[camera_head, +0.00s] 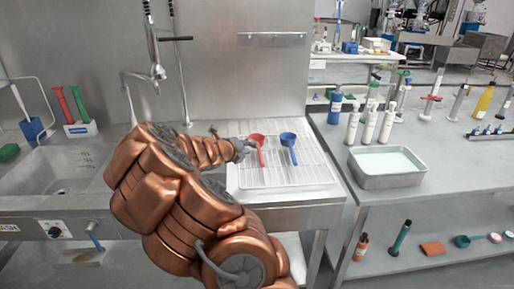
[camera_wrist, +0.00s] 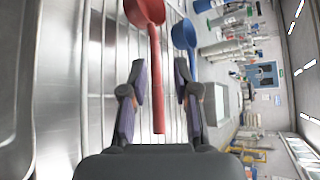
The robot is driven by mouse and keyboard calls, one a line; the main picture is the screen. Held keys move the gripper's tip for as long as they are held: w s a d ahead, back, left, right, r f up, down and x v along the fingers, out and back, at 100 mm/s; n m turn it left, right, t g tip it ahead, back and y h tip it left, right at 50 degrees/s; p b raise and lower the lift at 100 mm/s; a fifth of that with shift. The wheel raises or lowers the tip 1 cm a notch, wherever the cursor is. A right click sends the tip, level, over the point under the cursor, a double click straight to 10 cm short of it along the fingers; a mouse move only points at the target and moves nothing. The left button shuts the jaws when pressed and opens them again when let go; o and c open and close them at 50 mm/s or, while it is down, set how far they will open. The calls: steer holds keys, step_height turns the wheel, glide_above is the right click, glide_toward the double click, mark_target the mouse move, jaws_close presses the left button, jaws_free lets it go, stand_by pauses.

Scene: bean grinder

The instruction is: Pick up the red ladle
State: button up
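The red ladle (camera_head: 258,140) lies on the white rack, its cup toward the back and its handle toward the front. In the wrist view the red ladle (camera_wrist: 155,60) has its handle between the two open fingers of my gripper (camera_wrist: 160,82), apart from both. In the head view my gripper (camera_head: 243,149) is just left of the red ladle. A blue ladle (camera_head: 289,141) lies on the rack to the right of the red one. It also shows in the wrist view (camera_wrist: 184,36), with its handle partly hidden by the right finger.
The wire rack (camera_head: 300,178) sits beside a steel sink (camera_head: 45,170) on the left. A faucet (camera_head: 155,65) rises behind my arm. To the right, a steel table holds a metal basin (camera_head: 387,180) and several bottles. The rack's front is clear.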

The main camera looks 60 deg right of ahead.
mark_target(257, 146)
steer(key=shift+w+d+f+n, duration=0.1)
steer(key=shift+d+f+n, duration=0.3)
steer(key=shift+f, duration=0.1)
steer(key=shift+x, duration=0.95)
steer(key=shift+w+p+x, duration=0.2)
steer(key=shift+x, duration=0.7)
steer(key=shift+w+p+x, duration=0.15)
steer(key=shift+w+x, duration=0.05)
steer(key=shift+x, duration=1.6)
jaws_close()
